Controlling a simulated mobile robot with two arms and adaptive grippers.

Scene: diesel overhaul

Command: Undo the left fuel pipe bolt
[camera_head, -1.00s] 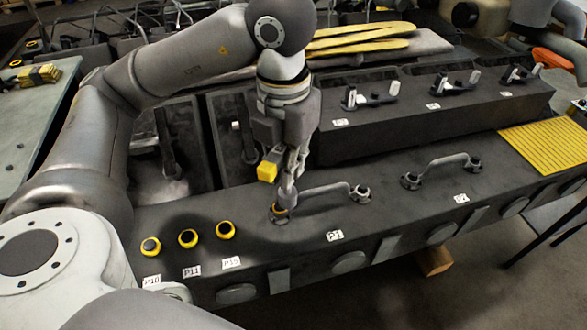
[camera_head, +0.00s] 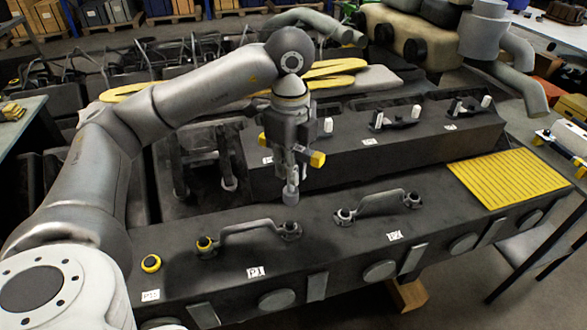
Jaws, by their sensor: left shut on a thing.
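A grey fuel pipe (camera_head: 246,228) with a bolted end at each side lies on the dark block beside the P1 label. Its left end bolt (camera_head: 204,244) has a yellow ring or top; its right end bolt (camera_head: 290,230) is grey. My left gripper (camera_head: 292,178) is shut on a tool that looks like a T-handle wrench with yellow ends (camera_head: 317,159). The tool's grey socket end (camera_head: 290,198) points down, apart from the bolts, and appears above and behind the right end bolt. Fingers partly hide the shaft. My right gripper is not in view.
A second pipe (camera_head: 380,203) lies to the right on the dark block (camera_head: 330,247). A yellow-ringed cap (camera_head: 151,263) is at left. A yellow ribbed mat (camera_head: 510,178) covers the right end. A raised dark block (camera_head: 400,150) with white-ended fittings stands behind.

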